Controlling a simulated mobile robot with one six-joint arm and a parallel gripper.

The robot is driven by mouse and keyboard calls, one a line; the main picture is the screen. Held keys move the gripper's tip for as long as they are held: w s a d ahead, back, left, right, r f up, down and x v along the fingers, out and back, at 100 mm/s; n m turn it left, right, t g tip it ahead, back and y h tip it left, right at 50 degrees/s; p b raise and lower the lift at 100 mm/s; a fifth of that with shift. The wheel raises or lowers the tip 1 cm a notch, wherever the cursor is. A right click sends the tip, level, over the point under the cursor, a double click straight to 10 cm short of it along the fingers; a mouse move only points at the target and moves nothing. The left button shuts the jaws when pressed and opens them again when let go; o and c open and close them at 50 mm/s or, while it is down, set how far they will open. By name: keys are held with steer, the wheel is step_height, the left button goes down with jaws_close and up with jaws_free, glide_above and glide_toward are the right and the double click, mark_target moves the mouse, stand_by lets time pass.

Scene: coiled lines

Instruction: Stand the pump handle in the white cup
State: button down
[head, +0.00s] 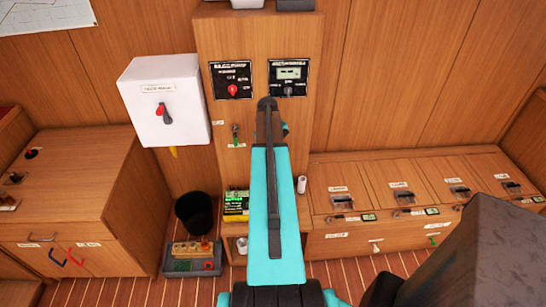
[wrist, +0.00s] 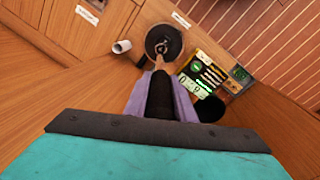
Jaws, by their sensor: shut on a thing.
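My gripper shows in the wrist view (wrist: 160,98), its two pale purple fingers closed on the black grip of the pump handle (wrist: 160,96). A tan tip extends from the grip toward a dark round disc with a grey ring (wrist: 163,42); I cannot tell whether this disc belongs to the handle. The white cup (wrist: 121,46) lies left of the disc, apart from the fingers. In the head view a small white cylinder (head: 301,184), likely this cup, stands just right of my arm. There my teal arm hides the gripper and the handle.
A green-lettered box (head: 236,205) stands left of my arm, also in the wrist view (wrist: 205,75). A white wall box (head: 165,102) hangs upper left. Low lockers (head: 400,195) line the right.

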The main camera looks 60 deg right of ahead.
steer(key=shift+r+p, duration=1.25)
steer(key=shift+r, duration=1.2)
steer(key=shift+d, duration=0.1)
steer(key=shift+d+f, duration=0.1)
steer(key=shift+d, duration=0.35)
steer(key=s+d+m+b, duration=0.1)
steer(key=s+d, duration=0.1)
steer(key=d, duration=0.3)
steer(key=s+d+m+b, duration=0.1)
steer(key=s+d+b, duration=0.1)
steer(key=d, duration=0.3)
steer(key=s+d+m+t+b, duration=0.1)
steer(key=s+d, duration=0.2)
steer(key=d, duration=0.3)
steer(key=shift+d+y+b, duration=0.1)
steer(key=shift+y+b, duration=0.2)
steer(key=shift+b, duration=0.1)
steer(key=shift+f, duration=0.1)
